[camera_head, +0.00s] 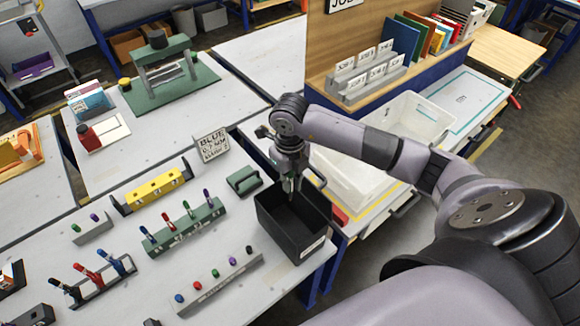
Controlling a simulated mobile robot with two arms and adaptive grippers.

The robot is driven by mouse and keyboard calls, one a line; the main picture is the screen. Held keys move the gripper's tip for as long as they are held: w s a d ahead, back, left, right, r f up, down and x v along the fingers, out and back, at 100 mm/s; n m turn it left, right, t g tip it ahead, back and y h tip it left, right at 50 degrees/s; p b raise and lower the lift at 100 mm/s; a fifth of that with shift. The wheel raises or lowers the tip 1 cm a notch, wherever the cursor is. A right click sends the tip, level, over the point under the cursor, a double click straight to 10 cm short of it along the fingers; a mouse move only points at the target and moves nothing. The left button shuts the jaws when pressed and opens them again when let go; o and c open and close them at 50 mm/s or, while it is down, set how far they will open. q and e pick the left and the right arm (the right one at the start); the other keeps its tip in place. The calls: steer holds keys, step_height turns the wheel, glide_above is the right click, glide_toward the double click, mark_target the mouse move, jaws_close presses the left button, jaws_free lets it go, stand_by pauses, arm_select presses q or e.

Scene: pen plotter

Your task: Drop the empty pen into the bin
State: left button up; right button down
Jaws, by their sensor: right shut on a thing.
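The black bin (283,230) stands open-topped at the right edge of the front table, with a white label on its front. My right gripper (291,181) points down over the bin's back part, with its fingertips around rim height. It is shut on a slim thing, which I take to be the empty pen; the fingers hide most of it and its colour is unclear. My left gripper is not in view.
A small green block (243,180) sits just left of the bin. A "BLUE" sign (213,147), a green pen rack (185,228), a yellow block (153,190) and a grey holder with colored caps (220,284) share the table. A white crate (412,122) stands behind my arm.

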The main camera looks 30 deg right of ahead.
steer(key=shift+f+b, duration=0.55)
steer(key=shift+b, duration=0.2)
step_height(320, 180, down, 13)
steer(key=b, duration=1.1)
steer(key=shift+f+b, duration=0.2)
steer(key=shift+b, duration=0.1)
steer(key=c, duration=1.6)
jaws_free()
steer(key=shift+r, duration=0.1)
step_height(320, 180, up, 12)
steer(key=shift+f, duration=0.1)
